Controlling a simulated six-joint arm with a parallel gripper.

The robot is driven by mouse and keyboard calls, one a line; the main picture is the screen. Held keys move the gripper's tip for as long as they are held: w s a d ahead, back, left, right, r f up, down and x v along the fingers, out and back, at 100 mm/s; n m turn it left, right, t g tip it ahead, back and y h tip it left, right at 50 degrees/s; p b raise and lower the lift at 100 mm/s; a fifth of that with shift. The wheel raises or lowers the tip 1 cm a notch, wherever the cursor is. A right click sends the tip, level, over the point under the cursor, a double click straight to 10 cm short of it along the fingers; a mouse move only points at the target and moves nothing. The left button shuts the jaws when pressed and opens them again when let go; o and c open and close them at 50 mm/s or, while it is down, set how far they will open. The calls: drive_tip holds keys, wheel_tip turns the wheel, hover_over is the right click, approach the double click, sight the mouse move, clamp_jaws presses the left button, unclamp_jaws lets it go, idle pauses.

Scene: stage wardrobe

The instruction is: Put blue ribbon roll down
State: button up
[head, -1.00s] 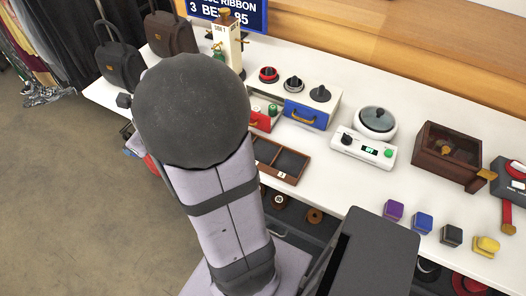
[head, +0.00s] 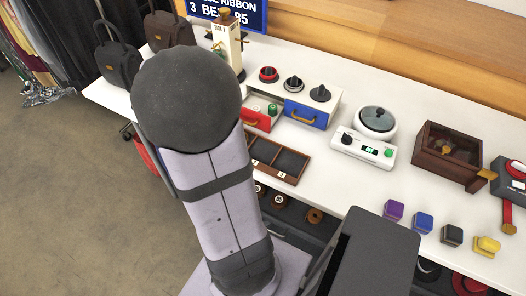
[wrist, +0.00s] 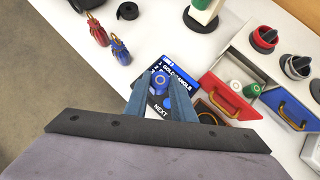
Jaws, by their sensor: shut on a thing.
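My gripper (wrist: 161,97) shows in the wrist view, its two fingers closed around the blue ribbon roll (wrist: 159,80). A dark display card (wrist: 164,64) with white lettering, including the word NEXT, lies beyond the roll in that view. I cannot tell how far the roll is above the table. In the head view my own arm hides the gripper and the roll.
A red drawer (wrist: 231,93) stands open with a green roll (wrist: 251,90) in it; a blue-fronted drawer (head: 305,114) is beside it. A divided wooden tray (head: 280,160) lies in front.

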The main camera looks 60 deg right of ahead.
drive_tip(key=s+d+r+m+g, duration=0.1)
drive_tip(key=s+d+m+g, duration=0.2)
drive_tip(key=s+m+g, duration=1.3)
drive_tip(key=shift+s+a+f+n+t+h+b, duration=0.1)
drive_tip(key=shift+s+f+n+t+b, duration=0.2)
drive_tip(key=shift+s+f+t, duration=0.9)
drive_tip(key=shift+s+a+f+n+t+h+b, duration=0.15)
drive_tip(key=shift+f+n+t, duration=0.4)
drive_tip(key=shift+f, duration=1.45)
drive_tip(key=shift+s+d+f+n+t+h+b, duration=0.15)
drive_tip(key=shift+s+f+t, duration=0.35)
drive_tip(key=shift+f+t, duration=0.9)
drive_tip(key=shift+a+f+g, duration=0.1)
drive_tip(key=shift+f+g, duration=0.15)
drive_tip(key=shift+f, duration=0.15)
drive_tip(key=o, duration=1)
drive_tip(key=shift+r, duration=0.2)
drive_tip(key=shift+r, duration=0.15)
drive_tip(key=v, duration=1.2)
